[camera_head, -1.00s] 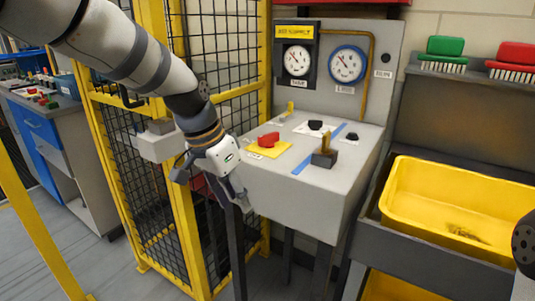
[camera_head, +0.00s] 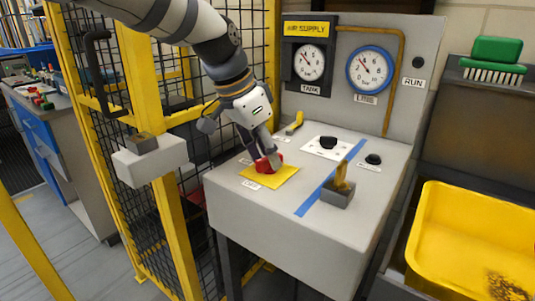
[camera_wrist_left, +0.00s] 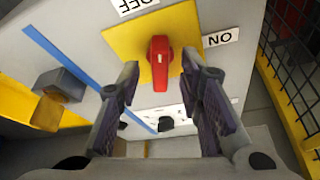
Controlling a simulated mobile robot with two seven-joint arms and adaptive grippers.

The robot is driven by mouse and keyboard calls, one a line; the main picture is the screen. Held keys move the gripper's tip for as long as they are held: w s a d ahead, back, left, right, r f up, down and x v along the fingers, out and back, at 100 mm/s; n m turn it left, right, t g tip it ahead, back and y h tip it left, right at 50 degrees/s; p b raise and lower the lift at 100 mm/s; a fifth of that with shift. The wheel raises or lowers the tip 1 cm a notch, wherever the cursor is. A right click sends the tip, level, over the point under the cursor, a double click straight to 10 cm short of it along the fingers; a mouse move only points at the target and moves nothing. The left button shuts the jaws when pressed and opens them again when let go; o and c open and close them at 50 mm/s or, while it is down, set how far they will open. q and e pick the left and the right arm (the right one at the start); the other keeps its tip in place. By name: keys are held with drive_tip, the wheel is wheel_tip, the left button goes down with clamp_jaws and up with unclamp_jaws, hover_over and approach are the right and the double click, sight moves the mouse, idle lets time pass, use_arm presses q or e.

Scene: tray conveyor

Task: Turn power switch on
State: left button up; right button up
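The red power switch (camera_head: 268,164) is a rotary knob on a yellow plate (camera_head: 283,176) on the grey console top. In the left wrist view, the red switch (camera_wrist_left: 159,72) has a white line on its handle, toward the top of the picture. An OFF label (camera_wrist_left: 135,6) is at the top and an ON label (camera_wrist_left: 221,38) to the right. My left gripper (camera_head: 266,155) is at the switch. Its fingers (camera_wrist_left: 160,70) are apart on either side of the knob, with gaps visible. My right gripper is out of view.
A grey block with a yellow lever (camera_head: 338,187), black knobs (camera_head: 328,142) and a small yellow handle (camera_head: 295,123) share the console top. Gauges (camera_head: 309,62) stand behind. A mesh fence (camera_head: 95,120) is on the left, a yellow bin (camera_head: 470,240) on the right.

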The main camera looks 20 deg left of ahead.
use_arm(q)
drive_tip(key=shift+w+d+f, duration=0.1)
drive_tip(key=shift+w+f, duration=0.05)
drive_tip(key=shift+f, duration=0.2)
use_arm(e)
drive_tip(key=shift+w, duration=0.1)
use_arm(q)
clamp_jaws()
drive_tip(key=m+h, duration=0.1)
drive_tip(key=m, duration=0.2)
drive_tip(key=shift+w+f+g, duration=0.1)
drive_tip(key=shift+w+g, duration=0.05)
drive_tip(key=shift+g, duration=0.25)
drive_tip(key=m+g+b, duration=0.1)
drive_tip(key=m, duration=0.1)
drive_tip(key=shift+w+f+m+h, duration=0.1)
drive_tip(key=shift+m+h, duration=0.2)
drive_tip(key=shift+m, duration=0.1)
drive_tip(key=m+g+b, duration=0.2)
drive_tip(key=m, duration=0.3)
drive_tip(key=shift+w, duration=0.1)
drive_tip(key=shift+m+g+b, duration=0.5)
drive_tip(key=shift+m+b, duration=0.05)
drive_tip(key=shift+m, duration=0.95)
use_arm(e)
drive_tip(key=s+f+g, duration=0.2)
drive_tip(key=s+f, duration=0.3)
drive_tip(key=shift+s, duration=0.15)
use_arm(q)
drive_tip(key=shift+r, duration=0.2)
